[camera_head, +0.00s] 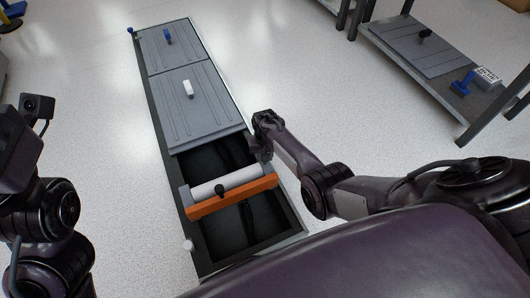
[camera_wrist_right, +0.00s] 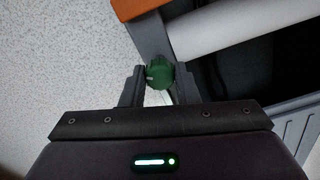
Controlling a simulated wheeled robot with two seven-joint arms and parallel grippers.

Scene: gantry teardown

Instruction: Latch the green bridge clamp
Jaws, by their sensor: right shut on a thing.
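The green bridge clamp (camera_wrist_right: 159,76) is a round knob with a white mark, beside the end of the bridge. My right gripper (camera_wrist_right: 160,84) is shut on it, one finger on each side. In the head view my right gripper (camera_head: 261,150) is at the right end of the bridge, and the clamp is hidden there. The bridge has an orange beam (camera_head: 247,193) and a white roller (camera_head: 226,181), and spans the dark trench; its orange and white parts also show in the wrist view. My left arm is at the left edge; its fingers are not visible.
Grey cover panels (camera_head: 190,104) lie over the far part of the trench, with a white handle (camera_head: 188,88) and a blue handle (camera_head: 168,37). A black knob (camera_head: 220,190) sits on the beam. A shelf rack (camera_head: 440,70) stands at right.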

